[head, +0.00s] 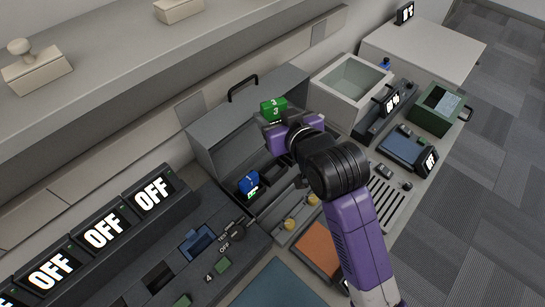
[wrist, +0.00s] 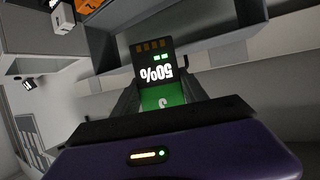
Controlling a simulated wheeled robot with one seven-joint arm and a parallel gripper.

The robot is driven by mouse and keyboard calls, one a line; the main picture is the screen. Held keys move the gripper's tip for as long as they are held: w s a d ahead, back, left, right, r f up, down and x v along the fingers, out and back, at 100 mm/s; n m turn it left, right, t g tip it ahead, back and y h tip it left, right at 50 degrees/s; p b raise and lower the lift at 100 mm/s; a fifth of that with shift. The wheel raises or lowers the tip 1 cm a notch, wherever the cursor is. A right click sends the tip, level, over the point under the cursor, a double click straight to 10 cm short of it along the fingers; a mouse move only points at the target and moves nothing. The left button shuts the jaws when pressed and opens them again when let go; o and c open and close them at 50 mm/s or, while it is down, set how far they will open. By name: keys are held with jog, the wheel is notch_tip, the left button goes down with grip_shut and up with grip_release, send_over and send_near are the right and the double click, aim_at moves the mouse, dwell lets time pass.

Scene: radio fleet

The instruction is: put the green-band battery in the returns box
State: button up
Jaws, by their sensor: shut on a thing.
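My gripper (head: 280,122) is shut on the green-band battery (head: 273,106) and holds it up over the open grey case (head: 222,128). In the wrist view the battery (wrist: 163,97) sits between the fingers, with its green band near the gripper, an upside-down "50%" display and gold contacts at the far end. No label marks the returns box. A green open box (head: 433,121) stands at the right and a pale open-topped box (head: 322,88) stands behind the arm; I cannot tell which one it is.
A blue-band battery (head: 248,182) stands in the case below my gripper. A row of dark units with "OFF" displays (head: 103,231) lines the left. Small devices (head: 385,171) and a blue pad (head: 402,150) lie right of my arm. A pale raised shelf (head: 150,60) runs along the back.

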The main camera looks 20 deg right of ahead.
notch_tip(320, 180, down, 15)
jog(key=shift+p, duration=0.35)
jog(key=shift+f, duration=0.2)
jog(key=shift+f+b, duration=0.3)
jog(key=shift+f, duration=0.05)
jog(key=o, duration=1.5)
jog(key=v, duration=1.2)
jog(key=shift+r+b, duration=0.35)
jog(key=shift+s, duration=0.15)
